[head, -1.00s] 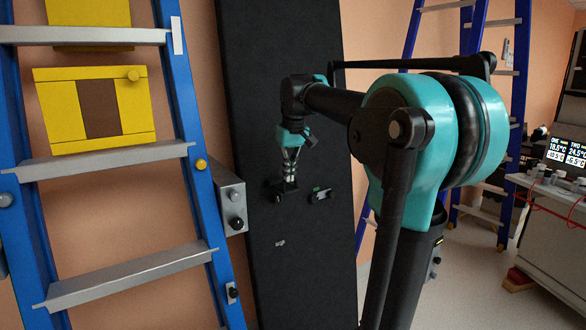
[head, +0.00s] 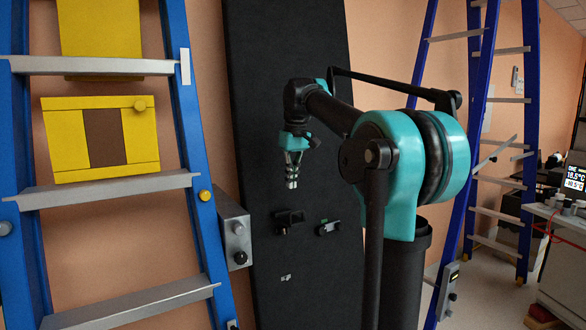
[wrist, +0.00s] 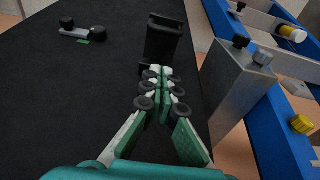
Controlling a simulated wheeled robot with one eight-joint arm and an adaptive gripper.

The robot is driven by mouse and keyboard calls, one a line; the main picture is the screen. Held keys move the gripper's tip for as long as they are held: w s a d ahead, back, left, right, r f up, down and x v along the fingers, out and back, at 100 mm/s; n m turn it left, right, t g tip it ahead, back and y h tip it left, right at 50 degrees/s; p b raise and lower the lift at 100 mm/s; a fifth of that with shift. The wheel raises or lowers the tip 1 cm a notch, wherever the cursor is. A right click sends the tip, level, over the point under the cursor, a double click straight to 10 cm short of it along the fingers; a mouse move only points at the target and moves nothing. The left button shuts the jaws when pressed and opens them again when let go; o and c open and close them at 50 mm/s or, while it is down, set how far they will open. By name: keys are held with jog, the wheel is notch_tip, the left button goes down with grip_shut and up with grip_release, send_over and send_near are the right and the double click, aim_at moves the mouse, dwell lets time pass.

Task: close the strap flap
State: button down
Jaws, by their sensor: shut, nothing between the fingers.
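A small black block-like part (head: 289,220) is mounted on the tall black panel (head: 262,120); it may be the strap flap, but I cannot tell for sure. In the wrist view the black part (wrist: 163,38) stands out from the panel just beyond my fingertips. My gripper (head: 291,183) is shut and empty, pointing down above the part in the head view. In the wrist view my gripper (wrist: 161,74) has its fingertips together close to the part; I cannot tell whether they touch. No strap is clearly visible.
A small grey latch with black knobs (head: 328,227) sits right of the part. A grey metal box (head: 234,235) juts out at the panel's left, beside a blue ladder (head: 190,130) with yellow boxes (head: 100,138) behind it. Another blue ladder (head: 480,130) stands at right.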

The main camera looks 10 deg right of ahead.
send_over(295, 220)
notch_tip(295, 220, down, 5)
jog(key=shift+w+a, duration=0.1)
jog(key=shift+w, duration=0.05)
jog(key=shift+s+f, duration=0.3)
jog(key=shift+f, duration=0.15)
jog(key=shift+s+d+f+t, duration=0.2)
jog(key=shift+s+t, duration=0.05)
jog(key=shift+t, duration=0.15)
